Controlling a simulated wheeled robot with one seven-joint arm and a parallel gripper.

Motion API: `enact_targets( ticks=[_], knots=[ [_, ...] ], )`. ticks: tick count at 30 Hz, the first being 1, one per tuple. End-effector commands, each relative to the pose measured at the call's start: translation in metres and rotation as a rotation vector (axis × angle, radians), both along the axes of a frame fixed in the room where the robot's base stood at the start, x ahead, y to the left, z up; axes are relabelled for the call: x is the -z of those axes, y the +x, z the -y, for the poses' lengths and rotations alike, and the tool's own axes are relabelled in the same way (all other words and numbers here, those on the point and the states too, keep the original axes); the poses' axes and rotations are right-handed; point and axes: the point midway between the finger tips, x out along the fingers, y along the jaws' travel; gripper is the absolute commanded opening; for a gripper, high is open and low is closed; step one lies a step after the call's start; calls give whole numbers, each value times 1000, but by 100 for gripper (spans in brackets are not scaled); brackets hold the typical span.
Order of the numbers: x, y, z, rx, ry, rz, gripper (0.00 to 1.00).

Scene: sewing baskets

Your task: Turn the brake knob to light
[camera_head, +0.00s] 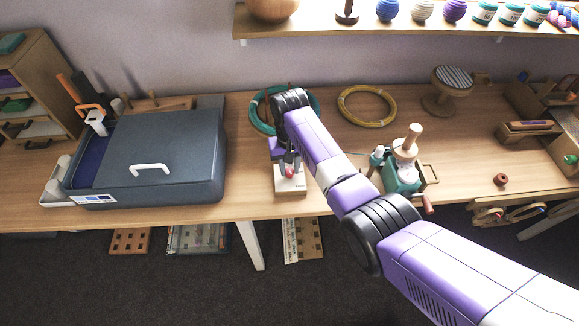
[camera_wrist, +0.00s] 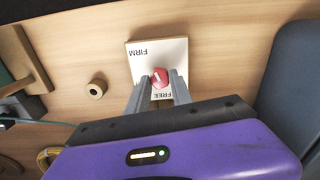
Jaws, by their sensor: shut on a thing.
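The red brake knob (camera_wrist: 159,77) sits on a square white plate (camera_wrist: 143,65) on the table. The plate bears the word FIRM near its upper left and FREE just below the knob; no label reading light can be made out. A pale mark shows on the knob, but I cannot tell which label it points at. In the head view the knob (camera_head: 289,171) and its white base (camera_head: 290,187) stand near the table's front edge. My gripper (camera_wrist: 162,82) has a grey finger on each side of the knob and is shut on it. It also shows in the head view (camera_head: 289,161).
A dark grey lidded case (camera_head: 190,160) stands to the left. A teal winding device (camera_head: 402,177) with a wooden spool stands right of the arm. A teal hoop (camera_head: 258,112) and a yellow hoop (camera_head: 368,91) lie behind. A small brown ring (camera_head: 501,179) lies farther right.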

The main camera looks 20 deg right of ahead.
Motion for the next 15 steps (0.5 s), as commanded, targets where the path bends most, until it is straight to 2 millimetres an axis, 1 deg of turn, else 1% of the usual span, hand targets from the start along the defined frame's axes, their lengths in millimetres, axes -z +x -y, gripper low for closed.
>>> enact_targets(
  ticks=[5, 6, 8, 9, 15],
  knots=[
    [-2, 2, 0, -1, 0, 6, 0],
    [-2, 2, 0, -1, 0, 6, 32],
    [-2, 2, 0, -1, 0, 6, 44],
    [-2, 2, 0, -1, 0, 5, 48],
    [-1, 1, 0, -1, 0, 3, 48]
  ],
)
